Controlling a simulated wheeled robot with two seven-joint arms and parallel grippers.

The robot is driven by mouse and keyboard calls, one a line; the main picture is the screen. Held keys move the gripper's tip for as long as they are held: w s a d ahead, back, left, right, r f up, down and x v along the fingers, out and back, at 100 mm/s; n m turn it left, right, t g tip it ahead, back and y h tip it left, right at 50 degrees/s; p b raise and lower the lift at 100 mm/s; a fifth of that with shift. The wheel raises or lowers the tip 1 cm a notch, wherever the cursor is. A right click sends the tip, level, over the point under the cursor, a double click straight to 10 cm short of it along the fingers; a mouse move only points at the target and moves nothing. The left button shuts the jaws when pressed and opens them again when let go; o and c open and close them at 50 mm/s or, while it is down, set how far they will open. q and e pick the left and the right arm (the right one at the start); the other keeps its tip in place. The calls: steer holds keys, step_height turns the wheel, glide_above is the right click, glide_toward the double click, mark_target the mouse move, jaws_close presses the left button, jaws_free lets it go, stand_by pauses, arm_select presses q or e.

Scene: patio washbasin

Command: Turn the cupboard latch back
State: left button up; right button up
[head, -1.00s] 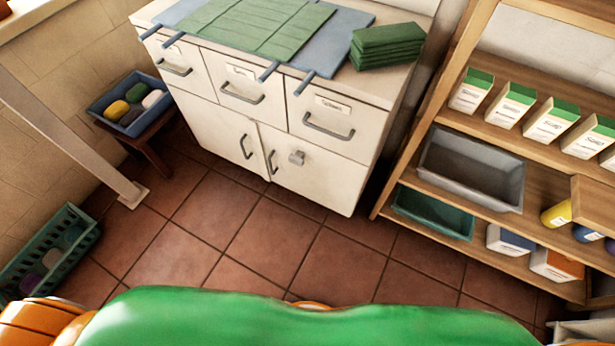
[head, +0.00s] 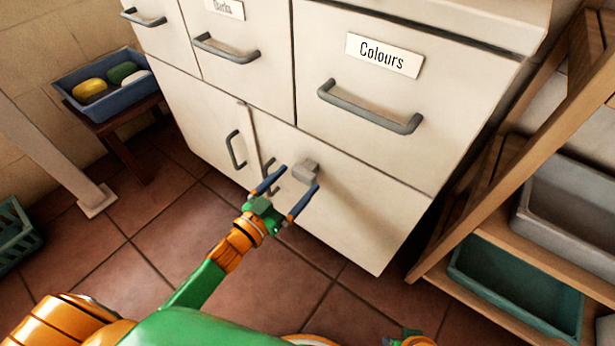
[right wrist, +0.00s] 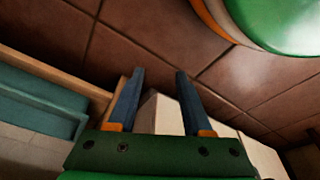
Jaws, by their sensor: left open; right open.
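The cupboard latch (head: 306,171) is a small grey block on the right-hand door (head: 345,215) of the white cupboard, in the head view. My left gripper (head: 292,190) is in front of that door with its two blue fingers apart. The fingertips point toward the latch, one to its left and one to its lower right. I cannot tell whether either finger touches it. The grey handle of the right-hand door is partly hidden behind the left finger. My right gripper (right wrist: 153,92) is open and empty in the right wrist view, over the tiled floor.
Drawers with grey handles, one labelled Colours (head: 384,55), are above the doors. A wooden shelf unit with a teal bin (head: 515,285) and a grey bin (head: 575,215) stands at the right. A stool with a blue tray (head: 72,103) stands at the left.

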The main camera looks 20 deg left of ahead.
mark_target(301, 177)
arm_select(q)
steer(key=x, duration=0.3)
steer(key=shift+f+b, duration=0.1)
steer(key=shift+b, duration=0.25)
steer(key=shift+w+d, duration=0.15)
steer(key=shift+w, duration=0.25)
arm_select(e)
steer(key=r, duration=0.2)
steer(key=shift+w+a+r, duration=0.1)
steer(key=shift+w+r, duration=0.2)
steer(key=shift+r, duration=0.05)
arm_select(q)
steer(key=shift+c, duration=0.2)
